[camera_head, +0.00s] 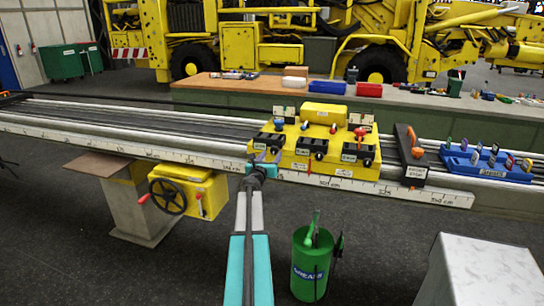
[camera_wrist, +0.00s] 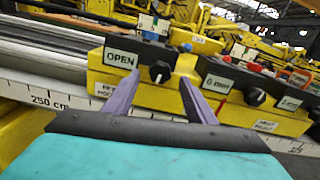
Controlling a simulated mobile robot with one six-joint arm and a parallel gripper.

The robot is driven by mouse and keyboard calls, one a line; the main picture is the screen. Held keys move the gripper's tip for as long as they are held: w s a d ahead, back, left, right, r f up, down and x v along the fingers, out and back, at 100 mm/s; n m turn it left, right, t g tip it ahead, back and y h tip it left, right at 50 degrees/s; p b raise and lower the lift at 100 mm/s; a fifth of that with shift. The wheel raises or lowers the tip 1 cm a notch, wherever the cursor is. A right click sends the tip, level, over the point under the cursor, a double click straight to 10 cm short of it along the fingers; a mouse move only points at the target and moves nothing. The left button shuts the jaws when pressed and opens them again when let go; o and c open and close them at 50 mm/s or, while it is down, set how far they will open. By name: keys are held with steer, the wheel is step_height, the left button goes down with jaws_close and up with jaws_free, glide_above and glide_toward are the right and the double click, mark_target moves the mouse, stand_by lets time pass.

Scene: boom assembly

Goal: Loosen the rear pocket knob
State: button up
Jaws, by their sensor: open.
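The yellow carriage block (camera_head: 300,160) sits on the long rail, with several black boxes along its front. The left box carries an "OPEN" sign (camera_wrist: 121,57) and a black round knob (camera_wrist: 160,72) with a white mark. A partly hidden label (camera_wrist: 107,90) below that sign seems to read rear pocket. My gripper (camera_wrist: 160,78) is open, its two purple fingers to either side of this knob, with gaps visible. In the head view my gripper (camera_head: 264,160) is at the left front of the block and partly hides the left box (camera_head: 268,143).
A second knob (camera_wrist: 255,97) on the middle box lies right of my right finger. A yellow handwheel unit (camera_head: 190,193) is below the rail at left. A green bucket (camera_head: 311,262) stands right of my arm. A black stop (camera_head: 410,155) and blue rack (camera_head: 487,162) are farther right.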

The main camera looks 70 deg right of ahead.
steer(key=a+b, duration=0.1)
steer(key=a, duration=1)
steer(key=shift+s, duration=0.35)
stand_by(0.4)
